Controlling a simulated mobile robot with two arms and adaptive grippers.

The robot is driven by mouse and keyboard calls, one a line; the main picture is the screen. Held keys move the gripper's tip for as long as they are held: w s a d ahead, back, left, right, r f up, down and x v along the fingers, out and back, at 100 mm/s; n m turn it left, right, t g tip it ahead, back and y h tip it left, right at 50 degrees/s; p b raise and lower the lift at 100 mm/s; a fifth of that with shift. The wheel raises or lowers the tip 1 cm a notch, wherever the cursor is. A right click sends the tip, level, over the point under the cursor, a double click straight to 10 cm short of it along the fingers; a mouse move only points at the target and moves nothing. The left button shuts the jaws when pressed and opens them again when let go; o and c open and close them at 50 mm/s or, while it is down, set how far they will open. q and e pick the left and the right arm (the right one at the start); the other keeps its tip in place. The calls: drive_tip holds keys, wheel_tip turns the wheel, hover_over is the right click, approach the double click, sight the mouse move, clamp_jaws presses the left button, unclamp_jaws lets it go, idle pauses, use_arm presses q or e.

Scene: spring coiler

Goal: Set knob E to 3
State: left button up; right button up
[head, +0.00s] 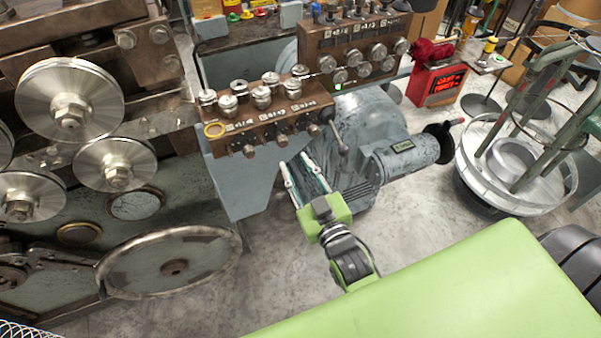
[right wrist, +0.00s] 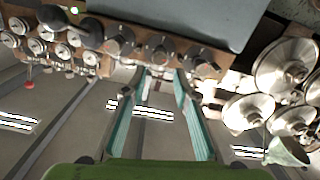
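A brown control block (head: 222,146) carries a row of dark knobs along its front face, one of them a dark knob (head: 282,140) near the middle. The knobs show larger in the right wrist view, such as a dark knob (right wrist: 160,52) ahead of the fingers. The letters and numbers are too small to read, so I cannot tell which is knob E or its setting. My right gripper (head: 293,160) is open and empty just below and in front of the block; its two fingers (right wrist: 160,76) stand apart, touching no knob. My left gripper is not in view.
A lever with a ball end (head: 343,148) hangs at the block's right end. A second brown block (head: 312,48) with knobs stands behind. Large metal rollers (head: 70,100) and a handwheel (head: 170,262) are at left. A grey motor (head: 405,152) lies right of my gripper.

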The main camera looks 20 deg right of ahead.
drive_tip(key=shift+s, duration=0.95)
